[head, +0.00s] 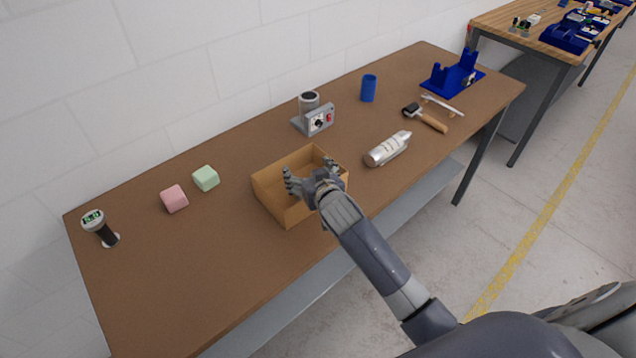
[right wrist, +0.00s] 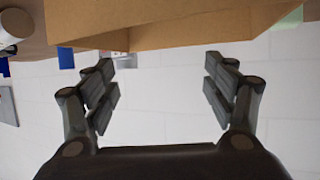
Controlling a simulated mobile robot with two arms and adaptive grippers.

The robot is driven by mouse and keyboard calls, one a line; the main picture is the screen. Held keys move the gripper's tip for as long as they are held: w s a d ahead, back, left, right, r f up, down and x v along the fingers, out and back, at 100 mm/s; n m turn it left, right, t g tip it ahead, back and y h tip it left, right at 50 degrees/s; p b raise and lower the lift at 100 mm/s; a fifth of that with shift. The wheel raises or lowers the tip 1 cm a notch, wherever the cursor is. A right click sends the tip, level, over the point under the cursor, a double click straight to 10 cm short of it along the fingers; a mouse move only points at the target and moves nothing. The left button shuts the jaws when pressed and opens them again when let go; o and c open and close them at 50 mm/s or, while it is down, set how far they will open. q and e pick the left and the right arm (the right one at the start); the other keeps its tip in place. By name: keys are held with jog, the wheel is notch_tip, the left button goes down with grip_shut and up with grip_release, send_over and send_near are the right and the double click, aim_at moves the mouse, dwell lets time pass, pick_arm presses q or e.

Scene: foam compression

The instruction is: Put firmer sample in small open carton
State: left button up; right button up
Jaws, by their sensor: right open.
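The small open carton (head: 275,207) is a brown cardboard box near the middle of the table; its wall fills the top of the right wrist view (right wrist: 170,25). A pink cube (head: 174,199) and a pale green cube (head: 206,178) sit on the table left of the carton. I cannot tell by sight which is firmer. My right gripper (head: 305,182) is open and empty, over the carton in the head view. In the right wrist view its fingers (right wrist: 160,88) are spread apart with nothing between them. My left gripper is not in view.
A gauge with a display (head: 94,220) stands at the table's left end. The table's front left (head: 180,280) is clear.

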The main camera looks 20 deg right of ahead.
jog(key=b+v, duration=0.1)
jog(key=v, duration=0.9)
jog(key=shift+b, duration=0.35)
jog(key=s+f+n+g, duration=0.1)
jog(key=s+f+g, duration=0.45)
jog(key=s, duration=0.85)
jog(key=s+f+n+g, duration=0.1)
jog(key=s+f+g, duration=0.45)
jog(key=s, duration=0.75)
jog(key=s+f+b, duration=0.3)
jog(key=f+b, duration=0.2)
jog(key=f, duration=2.8)
jog(key=s+d+f+n+g+b, duration=0.1)
jog(key=s+d+f+b, duration=0.1)
jog(key=s+f, duration=1.4)
notch_tip(320, 180, down, 2)
jog(key=shift+d+f+b, duration=0.2)
jog(key=shift+d+b, duration=0.1)
jog(key=shift+b, duration=0.25)
